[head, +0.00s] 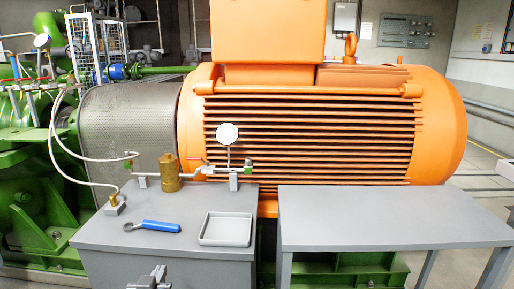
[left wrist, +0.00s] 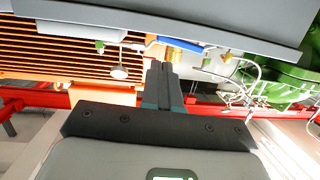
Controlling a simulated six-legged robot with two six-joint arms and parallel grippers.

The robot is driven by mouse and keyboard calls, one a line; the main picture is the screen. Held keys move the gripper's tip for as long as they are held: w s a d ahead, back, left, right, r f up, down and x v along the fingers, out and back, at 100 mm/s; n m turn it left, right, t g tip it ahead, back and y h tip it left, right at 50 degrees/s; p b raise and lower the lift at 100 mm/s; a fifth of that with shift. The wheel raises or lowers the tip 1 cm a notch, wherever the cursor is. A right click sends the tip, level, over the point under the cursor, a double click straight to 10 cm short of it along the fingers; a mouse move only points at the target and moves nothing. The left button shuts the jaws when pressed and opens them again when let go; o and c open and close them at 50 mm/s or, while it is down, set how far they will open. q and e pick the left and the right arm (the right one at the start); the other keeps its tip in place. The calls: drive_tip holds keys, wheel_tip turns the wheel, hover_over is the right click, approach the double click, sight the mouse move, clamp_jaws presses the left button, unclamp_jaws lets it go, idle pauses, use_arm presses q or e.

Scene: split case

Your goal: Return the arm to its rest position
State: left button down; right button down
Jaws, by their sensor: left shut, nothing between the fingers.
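My left gripper (head: 150,279) shows at the bottom edge of the head view, in front of the left grey cabinet's front edge. In the left wrist view its fingers (left wrist: 163,82) are together, with nothing between them. The rest of the left arm is hidden below the head view. My right gripper is in neither view.
The left grey cabinet (head: 110,238) bears a blue-handled wrench (head: 158,226), an empty-looking tray (head: 226,229), a brass cylinder (head: 170,175) and a gauge (head: 227,133). The right grey table (head: 390,216) is bare. An orange motor (head: 300,140) stands behind.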

use_arm(q)
drive_tip(key=s+d+f+g+h, duration=0.1)
drive_tip(key=s+d+f+g, duration=0.2)
drive_tip(key=s+f, duration=0.5)
drive_tip(key=s+d+f+g+h, duration=0.15)
drive_tip(key=s+f+g, duration=0.25)
drive_tip(key=f, duration=0.7)
drive_tip(key=s+d+f+g+h, duration=0.1)
drive_tip(key=s+d+f+g, duration=0.25)
drive_tip(key=s+f, duration=0.45)
drive_tip(key=s+d+f+g+h, duration=0.1)
drive_tip(key=s+d+f+g, duration=0.3)
drive_tip(key=s, duration=0.5)
wheel_tip(320, 180, up, 13)
drive_tip(key=n+p, duration=0.1)
drive_tip(key=p, duration=1.3)
drive_tip(key=shift+s+a+g, duration=0.2)
drive_tip(key=shift+s+g, duration=0.15)
drive_tip(key=shift+s, duration=0.05)
